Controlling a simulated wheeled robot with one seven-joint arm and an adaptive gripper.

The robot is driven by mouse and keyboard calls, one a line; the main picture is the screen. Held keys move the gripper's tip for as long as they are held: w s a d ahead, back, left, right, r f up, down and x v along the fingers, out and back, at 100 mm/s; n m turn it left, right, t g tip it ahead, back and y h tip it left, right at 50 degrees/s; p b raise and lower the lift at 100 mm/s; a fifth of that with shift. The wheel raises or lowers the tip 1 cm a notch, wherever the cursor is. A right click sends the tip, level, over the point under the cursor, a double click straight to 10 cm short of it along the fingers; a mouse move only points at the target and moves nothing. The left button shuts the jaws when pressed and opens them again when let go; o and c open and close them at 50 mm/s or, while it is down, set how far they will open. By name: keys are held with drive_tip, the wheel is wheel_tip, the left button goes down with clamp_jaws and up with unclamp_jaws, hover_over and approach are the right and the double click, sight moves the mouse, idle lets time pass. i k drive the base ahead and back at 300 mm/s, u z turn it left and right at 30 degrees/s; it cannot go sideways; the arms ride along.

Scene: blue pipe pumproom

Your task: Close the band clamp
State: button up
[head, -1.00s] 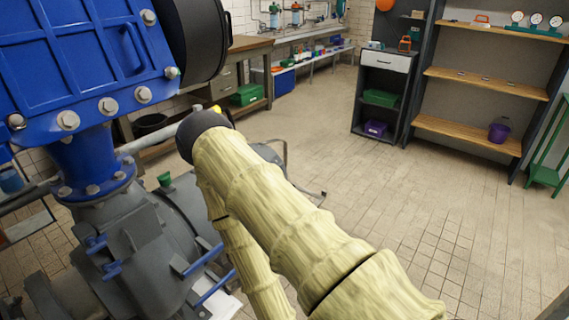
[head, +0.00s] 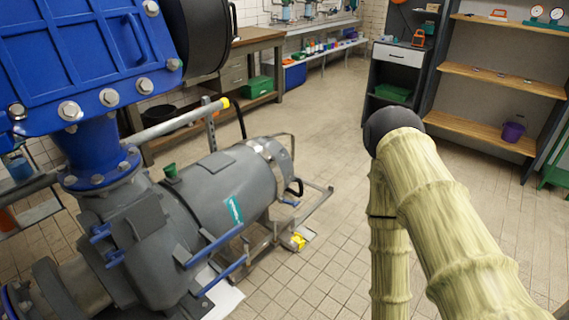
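A grey motor-like machine (head: 205,190) lies on a metal frame at the left. A bright metal band (head: 265,152) circles it near its far end; it may be the band clamp, but I cannot tell whether it is open or closed. My arm, with a pale ribbed covering and a black rounded joint, fills the right side of the view. My gripper is not in view.
A large blue housing (head: 75,60) with bolts stands at the upper left. A grey bar with a yellow tip (head: 224,102) runs above the machine. A yellow item (head: 298,241) is low by the frame. Workbench (head: 225,60) and shelves (head: 500,80) stand behind; the middle floor is clear.

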sight(294, 204)
drive_tip(key=z, duration=0.3)
drive_tip(key=k, duration=0.35)
drive_tip(key=u, duration=0.15)
drive_tip(key=i, duration=1.35)
drive_tip(key=u, duration=0.95)
